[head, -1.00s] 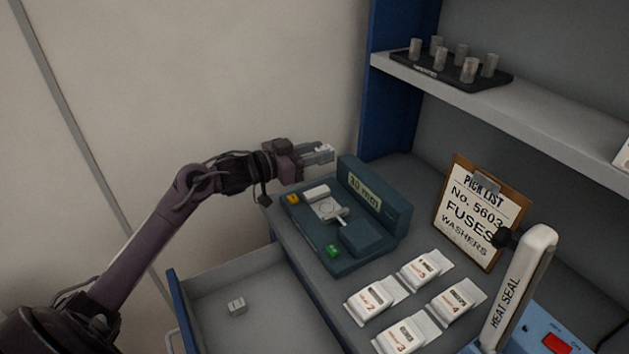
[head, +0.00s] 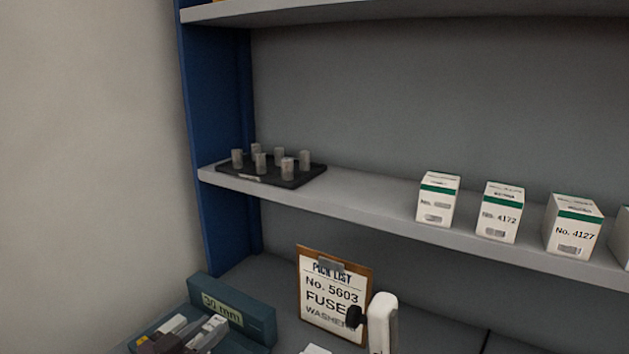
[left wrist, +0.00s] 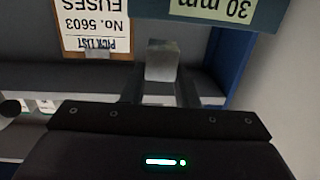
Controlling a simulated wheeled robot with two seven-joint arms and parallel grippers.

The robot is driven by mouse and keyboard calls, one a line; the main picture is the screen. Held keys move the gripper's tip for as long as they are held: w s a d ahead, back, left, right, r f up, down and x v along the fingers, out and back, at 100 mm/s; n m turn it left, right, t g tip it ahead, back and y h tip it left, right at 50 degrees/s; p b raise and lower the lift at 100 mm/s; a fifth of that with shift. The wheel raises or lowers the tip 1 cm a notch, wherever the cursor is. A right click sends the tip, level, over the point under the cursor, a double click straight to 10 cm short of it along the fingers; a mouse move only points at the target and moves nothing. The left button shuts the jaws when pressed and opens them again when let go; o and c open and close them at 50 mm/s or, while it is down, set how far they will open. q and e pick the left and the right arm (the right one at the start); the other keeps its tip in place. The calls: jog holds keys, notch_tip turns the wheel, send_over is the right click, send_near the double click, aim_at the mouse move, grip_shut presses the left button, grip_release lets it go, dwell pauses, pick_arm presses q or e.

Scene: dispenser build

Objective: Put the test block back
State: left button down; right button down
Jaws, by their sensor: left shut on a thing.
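My left gripper (head: 212,328) is at the lower left of the head view, in front of the teal gauge (head: 232,309) whose display reads "30 mm". In the left wrist view the gripper (left wrist: 160,82) is shut on a grey metallic block (left wrist: 161,60), which I take to be the test block. The gauge's display (left wrist: 212,8) also shows upside down at the top of that view. I cannot tell whether the block touches the gauge. My right gripper is in no view.
A black tray (head: 238,177) with several grey cylinders stands on the shelf (head: 370,204). White boxes (head: 438,200) stand farther right on it. A clipboard pick list (head: 333,295) leans below, behind the white heat sealer arm (head: 382,325). The shelf between tray and boxes is clear.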

pick_arm(q)
jog(key=s+f+n+t+y, duration=0.1)
jog(key=s+f+n+y, duration=0.1)
jog(key=s, duration=0.6)
jog(key=s+d+f+n+y, duration=0.1)
jog(key=s+f+n+y, duration=0.2)
jog(key=s+y, duration=0.2)
jog(key=s, duration=0.3)
jog(key=shift+f+t+y, duration=0.25)
jog(key=shift+t+y, duration=0.05)
jog(key=shift+t, duration=0.1)
jog(key=shift+d, duration=0.1)
